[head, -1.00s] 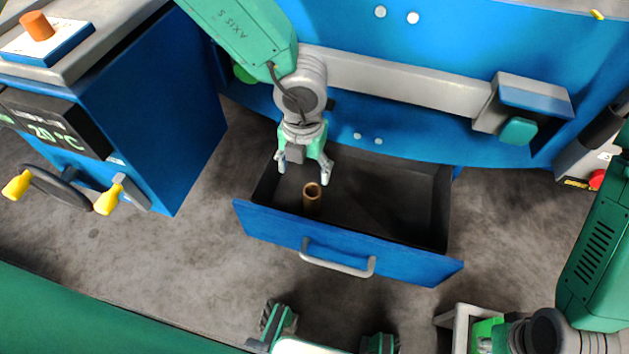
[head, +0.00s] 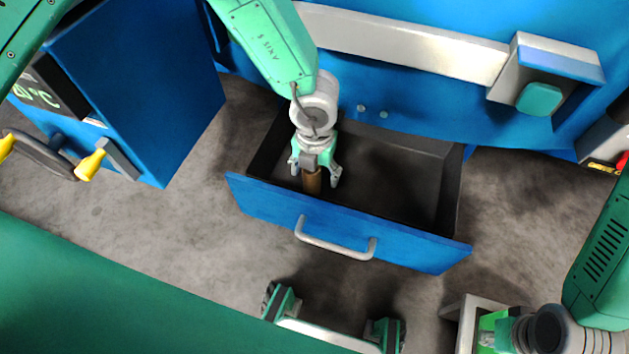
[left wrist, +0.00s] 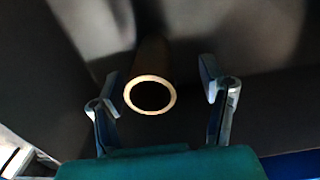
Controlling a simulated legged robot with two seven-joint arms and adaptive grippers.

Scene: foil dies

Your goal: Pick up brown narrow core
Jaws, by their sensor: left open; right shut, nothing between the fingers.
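The brown narrow core (head: 312,182) is a small hollow tube standing upright in the open drawer, near its front left part. In the left wrist view its pale ring-shaped top end (left wrist: 150,94) shows between the fingers. My left gripper (head: 315,180) is open, with its two fingers to either side of the core and apart from it in the wrist view. The core's top is hidden by the gripper in the head view. My right gripper (head: 487,335) is only partly in view at the bottom right, away from the drawer.
The open drawer (head: 345,222) has a blue front and dark walls; its right part is empty. A grey handle (head: 335,240) is on its front. A blue cabinet (head: 140,90) with a yellow-handled wheel stands at the left. A grey box with a teal button (head: 540,98) is at the upper right.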

